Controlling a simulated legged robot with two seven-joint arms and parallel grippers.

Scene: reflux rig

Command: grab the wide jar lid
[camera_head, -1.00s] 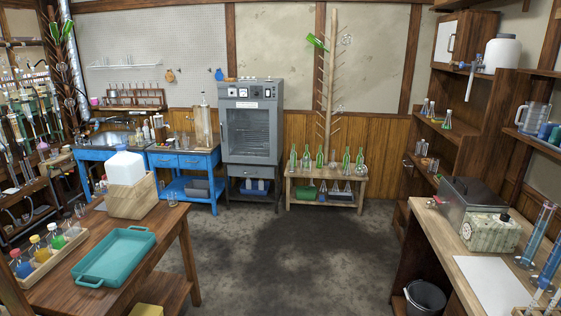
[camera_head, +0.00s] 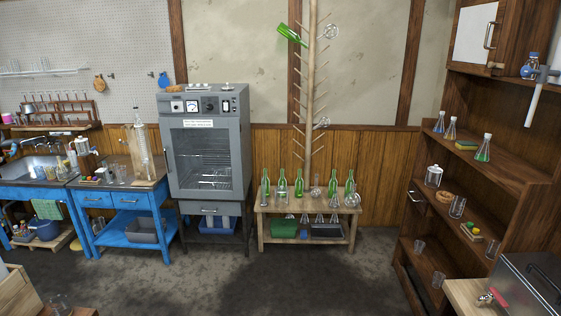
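I cannot pick out a wide jar lid for certain in the head view. A small light-coloured jar or canister (camera_head: 433,176) stands on the middle shelf of the brown shelf unit at the right. A flat brown round item (camera_head: 444,196) lies just in front of it; it is too small to tell what it is. Neither of my grippers is in view.
A grey oven (camera_head: 208,150) stands against the back wall, with a blue bench (camera_head: 125,205) to its left. A low wooden bench (camera_head: 308,213) with green bottles stands right of it. A metal box (camera_head: 525,290) sits at lower right. The middle floor is clear.

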